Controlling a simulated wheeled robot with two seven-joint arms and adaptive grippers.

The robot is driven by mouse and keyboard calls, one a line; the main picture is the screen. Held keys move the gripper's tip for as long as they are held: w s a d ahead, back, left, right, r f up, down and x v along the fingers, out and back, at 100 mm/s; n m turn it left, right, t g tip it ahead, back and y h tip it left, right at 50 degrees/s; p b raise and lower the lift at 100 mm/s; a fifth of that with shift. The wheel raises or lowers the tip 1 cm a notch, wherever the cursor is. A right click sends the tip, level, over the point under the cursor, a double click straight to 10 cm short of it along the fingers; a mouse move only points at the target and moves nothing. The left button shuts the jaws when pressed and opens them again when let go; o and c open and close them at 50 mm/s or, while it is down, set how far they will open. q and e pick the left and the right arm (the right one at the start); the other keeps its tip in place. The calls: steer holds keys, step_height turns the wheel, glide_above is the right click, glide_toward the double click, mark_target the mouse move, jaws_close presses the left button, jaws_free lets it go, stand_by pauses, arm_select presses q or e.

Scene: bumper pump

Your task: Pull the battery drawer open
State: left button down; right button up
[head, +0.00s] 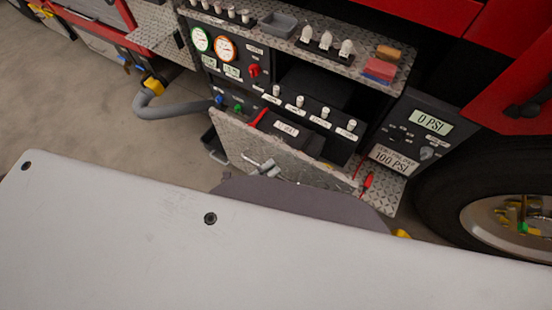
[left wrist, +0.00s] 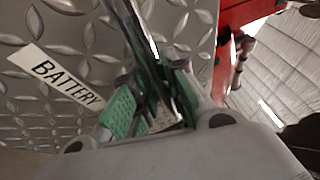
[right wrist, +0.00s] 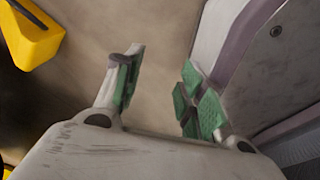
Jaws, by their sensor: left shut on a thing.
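The battery drawer (head: 235,140) has a diamond-plate front and stands out from the pump panel. A dark box with a white label and a red part shows behind the front. In the left wrist view, the drawer front (left wrist: 200,30) carries a white BATTERY label (left wrist: 65,80). My left gripper (left wrist: 150,75) is shut on the metal drawer handle (left wrist: 138,25) there; in the head view it is small (head: 265,166), beside the front's outer face. My right gripper (right wrist: 163,62) is open and empty, away from the drawer.
A 0 PSI display panel (head: 420,125) and a wheel (head: 475,185) stand right of the drawer. Red clips (head: 367,181) hang by its right end. A grey hose (head: 185,107) is at left. The right wrist view shows a yellow object (right wrist: 30,35) and bare floor.

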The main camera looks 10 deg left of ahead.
arm_select(q)
steer(key=shift+s+a+f, duration=0.15)
steer(key=shift+s+a, duration=0.1)
steer(key=shift+s, duration=0.6)
arm_select(e)
steer(key=shift+s+d+r, duration=0.1)
steer(key=shift+s+d, duration=0.25)
steer(key=shift+s, duration=0.2)
arm_select(q)
steer(key=c, duration=1.5)
jaws_free()
steer(key=shift+o, duration=0.4)
steer(key=shift+w, duration=0.1)
